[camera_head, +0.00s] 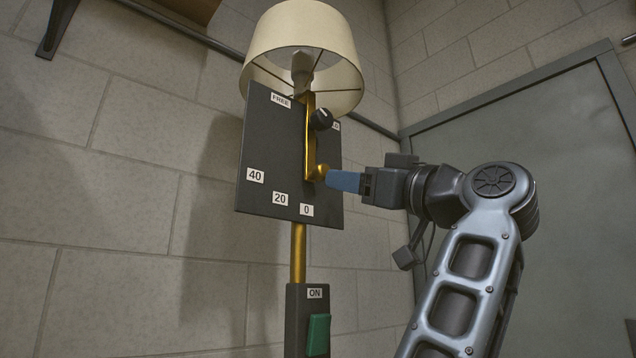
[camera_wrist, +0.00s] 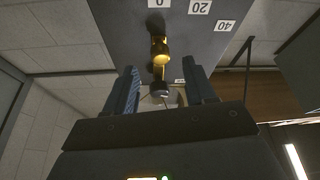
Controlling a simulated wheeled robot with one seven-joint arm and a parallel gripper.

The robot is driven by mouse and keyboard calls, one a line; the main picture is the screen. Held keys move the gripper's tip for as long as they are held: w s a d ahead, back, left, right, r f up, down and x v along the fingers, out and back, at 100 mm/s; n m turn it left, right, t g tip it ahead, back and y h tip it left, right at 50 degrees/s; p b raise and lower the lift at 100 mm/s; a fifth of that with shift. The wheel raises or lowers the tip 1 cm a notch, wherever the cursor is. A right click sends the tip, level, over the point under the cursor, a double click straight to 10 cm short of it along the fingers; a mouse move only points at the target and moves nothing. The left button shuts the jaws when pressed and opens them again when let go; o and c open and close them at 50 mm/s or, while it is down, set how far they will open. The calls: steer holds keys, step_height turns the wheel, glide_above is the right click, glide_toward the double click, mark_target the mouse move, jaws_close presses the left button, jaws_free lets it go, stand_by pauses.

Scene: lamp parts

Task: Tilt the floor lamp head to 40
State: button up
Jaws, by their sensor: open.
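The floor lamp has a cream shade (camera_head: 303,42) on top, a brass pole (camera_head: 298,252) below and a dark panel (camera_head: 262,150) marked FREE, 40, 20 and 0. A brass lever (camera_head: 309,140) runs down the panel and ends in a round brass knob (camera_head: 321,172) just above the 0 label (camera_head: 306,210). A black dial (camera_head: 320,119) sits higher on the panel. My gripper (camera_head: 338,181) is open beside the brass knob. In the wrist view, the brass knob (camera_wrist: 161,58) shows just ahead of the gap between the two fingers. Whether they touch it is unclear.
A lower box (camera_head: 308,330) on the pole carries an ON label and a green switch (camera_head: 318,335). A block wall (camera_head: 110,200) stands behind the lamp, and a grey door (camera_head: 520,130) is at the right. A dark bracket (camera_head: 57,28) is at the upper left.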

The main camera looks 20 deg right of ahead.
mark_target(322, 179)
steer(key=shift+r+p+x, duration=0.2)
steer(key=shift+p+x, duration=0.35)
steer(key=shift+x, duration=1.5)
steer(key=shift+r+p+x, duration=0.2)
steer(key=shift+p+x, duration=0.3)
steer(key=shift+x, duration=1.5)
steer(key=shift+s, duration=0.2)
steer(key=shift+c, duration=0.4)
jaws_close()
